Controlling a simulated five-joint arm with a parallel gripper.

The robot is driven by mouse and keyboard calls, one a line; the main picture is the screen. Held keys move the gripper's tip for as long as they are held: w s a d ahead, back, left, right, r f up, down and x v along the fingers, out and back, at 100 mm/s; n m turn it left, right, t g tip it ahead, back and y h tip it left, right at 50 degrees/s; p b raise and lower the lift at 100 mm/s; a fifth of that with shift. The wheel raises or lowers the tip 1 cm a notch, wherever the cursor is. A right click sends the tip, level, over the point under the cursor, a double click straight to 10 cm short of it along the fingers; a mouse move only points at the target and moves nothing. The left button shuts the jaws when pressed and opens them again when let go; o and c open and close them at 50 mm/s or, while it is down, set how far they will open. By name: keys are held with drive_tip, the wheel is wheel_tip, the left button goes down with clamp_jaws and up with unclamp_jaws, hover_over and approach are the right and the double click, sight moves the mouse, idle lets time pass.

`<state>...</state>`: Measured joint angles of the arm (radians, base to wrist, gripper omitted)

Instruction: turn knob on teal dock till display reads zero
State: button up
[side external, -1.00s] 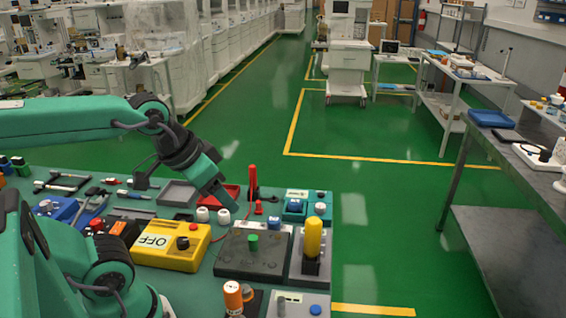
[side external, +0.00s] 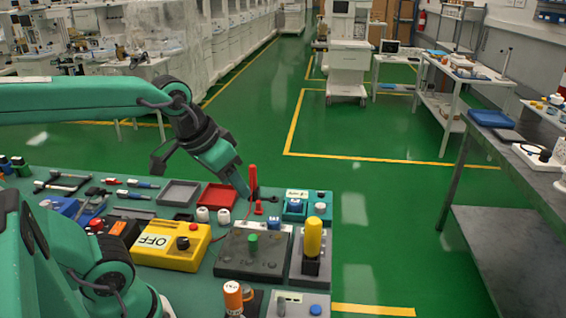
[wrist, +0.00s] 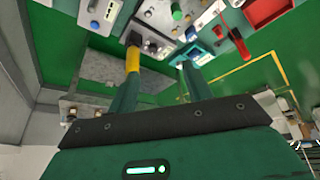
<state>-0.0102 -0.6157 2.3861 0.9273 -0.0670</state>
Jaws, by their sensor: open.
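The teal dock (side external: 309,198) stands at the back right corner of the bench. The dock also shows in the wrist view (wrist: 192,52), close to the tip of one finger. My gripper (side external: 245,193) is to the left of the dock, above the bench and apart from the knob. In the wrist view its two teal fingers (wrist: 158,80) are spread, with nothing held between them.
An upright red lever (side external: 253,180) stands between my gripper and the dock. A yellow handle (side external: 313,236) rises in front of the dock. A dark box with a green knob (side external: 253,244), a yellow OFF box (side external: 160,243) and a red tray (side external: 217,195) are nearby.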

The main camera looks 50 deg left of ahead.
drive_tip(key=w+a+r+n+g, duration=0.1)
drive_tip(key=w+n+g, duration=0.15)
drive_tip(key=w, duration=0.75)
drive_tip(key=n+g, duration=0.3)
drive_tip(key=n, duration=0.3)
hover_over(321, 205)
drive_tip(key=f, duration=1.5)
drive_tip(key=shift+s+d+f, duration=0.1)
drive_tip(key=shift+d+f, duration=0.05)
drive_tip(key=shift+d, duration=0.05)
drive_tip(key=shift+w+f+n, duration=0.2)
drive_tip(key=shift+f+n, duration=0.05)
drive_tip(key=shift+f, duration=0.1)
drive_tip(key=shift+f, duration=0.15)
drive_tip(key=shift+s+a+f, duration=0.1)
drive_tip(key=shift+f, duration=1.75)
drive_tip(key=shift+s+a+f, duration=0.1)
drive_tip(key=shift+f, duration=1.75)
